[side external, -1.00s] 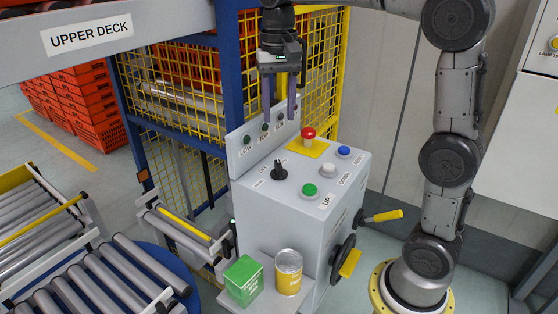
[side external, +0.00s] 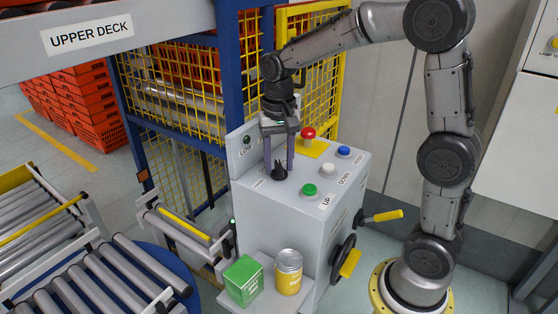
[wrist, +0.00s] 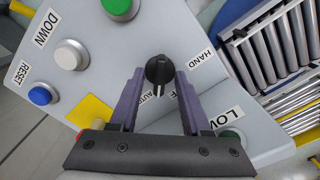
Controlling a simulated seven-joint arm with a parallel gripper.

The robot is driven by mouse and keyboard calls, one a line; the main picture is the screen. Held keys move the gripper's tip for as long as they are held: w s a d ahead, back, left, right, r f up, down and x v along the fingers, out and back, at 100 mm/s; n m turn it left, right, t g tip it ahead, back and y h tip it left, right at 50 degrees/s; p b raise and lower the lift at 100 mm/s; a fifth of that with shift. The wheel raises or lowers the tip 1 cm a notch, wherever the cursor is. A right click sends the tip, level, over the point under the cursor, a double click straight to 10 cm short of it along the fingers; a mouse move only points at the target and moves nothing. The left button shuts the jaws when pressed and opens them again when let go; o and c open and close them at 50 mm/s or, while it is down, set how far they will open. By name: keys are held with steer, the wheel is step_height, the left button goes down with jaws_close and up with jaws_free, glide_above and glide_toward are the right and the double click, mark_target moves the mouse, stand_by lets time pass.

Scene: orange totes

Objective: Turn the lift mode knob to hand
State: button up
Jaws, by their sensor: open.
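The black lift mode knob (side external: 279,172) stands on the sloped top of the grey control box (side external: 318,232). In the wrist view the knob (wrist: 159,70) sits between my two purple fingertips, with a gap visible on each side. Its ridge runs roughly up and down in that picture. I cannot tell which label its pointer marks. The HAND label (wrist: 201,60) is to the knob's right; the AUTO label (wrist: 151,95) is below it, partly hidden by a finger. My gripper (side external: 279,168) is open and points down around the knob.
Near the knob are a green button (side external: 310,190), a white button (side external: 327,170), a blue button (side external: 344,150) and a red mushroom button (side external: 308,134). An upright label panel (side external: 240,155) stands behind. A green box (side external: 243,281) and a yellow can (side external: 289,272) sit on a front shelf.

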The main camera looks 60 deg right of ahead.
jaws_close()
steer(key=shift+n, duration=0.4)
steer(key=n, duration=0.3)
steer(key=shift+n, duration=0.3)
steer(key=n, duration=0.4)
steer(key=shift+n, duration=0.3)
steer(key=n, duration=0.4)
steer(key=shift+n, duration=0.3)
steer(key=shift+r+n, duration=0.1)
steer(key=shift+n, duration=2)
